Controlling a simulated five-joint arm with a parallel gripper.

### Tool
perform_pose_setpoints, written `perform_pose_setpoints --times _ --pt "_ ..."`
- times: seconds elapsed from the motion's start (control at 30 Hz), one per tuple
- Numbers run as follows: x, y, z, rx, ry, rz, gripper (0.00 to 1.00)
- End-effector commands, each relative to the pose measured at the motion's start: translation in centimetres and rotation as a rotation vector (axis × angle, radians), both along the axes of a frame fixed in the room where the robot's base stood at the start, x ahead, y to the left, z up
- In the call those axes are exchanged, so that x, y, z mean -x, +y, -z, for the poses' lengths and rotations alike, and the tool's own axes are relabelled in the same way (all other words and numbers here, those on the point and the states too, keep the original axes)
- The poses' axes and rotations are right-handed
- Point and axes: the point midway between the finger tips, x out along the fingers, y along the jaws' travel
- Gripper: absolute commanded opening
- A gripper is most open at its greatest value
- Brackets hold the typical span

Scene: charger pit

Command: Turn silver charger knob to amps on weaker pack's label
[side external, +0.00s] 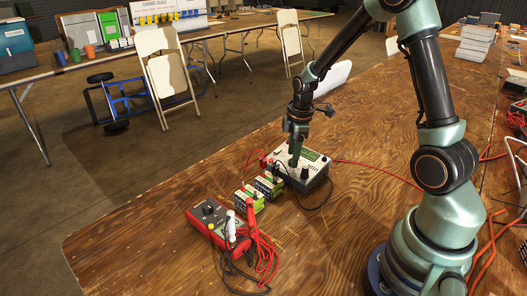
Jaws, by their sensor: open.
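The charger (317,180), a pale grey box with a green-marked top panel, sits on the wooden table. A dark knob (305,173) shows on its near face; I cannot make out a silver knob, which may be behind my gripper. My gripper (294,160) points down over the charger's left part, its tips close to the panel; it is open, and I cannot tell whether it touches anything. Two battery packs with green and white labels, a nearer one (250,200) and a farther one (268,186), stand left of the charger. Their label text is too small to read.
A red meter (207,217) with red, white and black leads (262,255) lies at the near left of the packs. A black cable (322,203) loops in front of the charger and a red cable (385,172) runs right. The table's front middle is clear.

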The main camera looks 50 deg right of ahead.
Motion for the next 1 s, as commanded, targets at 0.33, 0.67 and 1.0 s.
perform_pose_setpoints --times 0.33,0.67,1.0 --pt "0.7 0.3 -6.9 0.002 -0.006 0.0 0.57" --pt "1.2 0.4 -10.5 0.0 -0.001 0.0 0.57" --pt "1.3 0.5 -10.7 0.0 0.0 -0.001 0.57"
